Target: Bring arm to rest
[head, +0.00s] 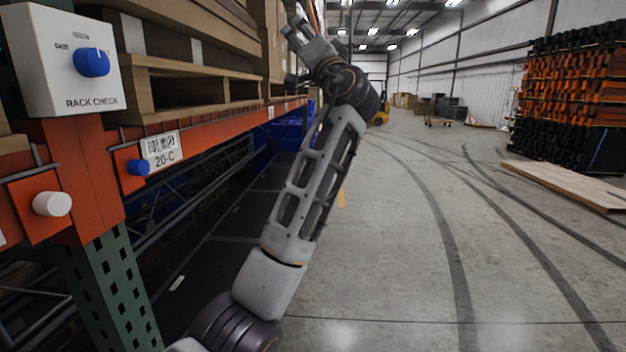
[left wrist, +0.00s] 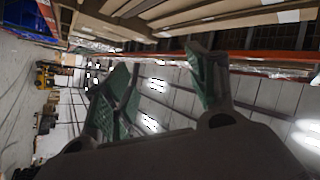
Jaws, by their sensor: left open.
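My left arm (head: 310,185) rises from the bottom of the head view and reaches up and away, close beside the rack. My left gripper (head: 297,30) is at its top end, raised next to the upper rack boxes. In the left wrist view the two fingers of the left gripper (left wrist: 165,90) stand apart with green pads and nothing between them. My right gripper does not show in either view.
At the left stands a rack with an orange beam (head: 190,128), pallets and a white RACK CHECK box (head: 68,60) with a blue knob. The concrete floor (head: 400,260) between is clear.

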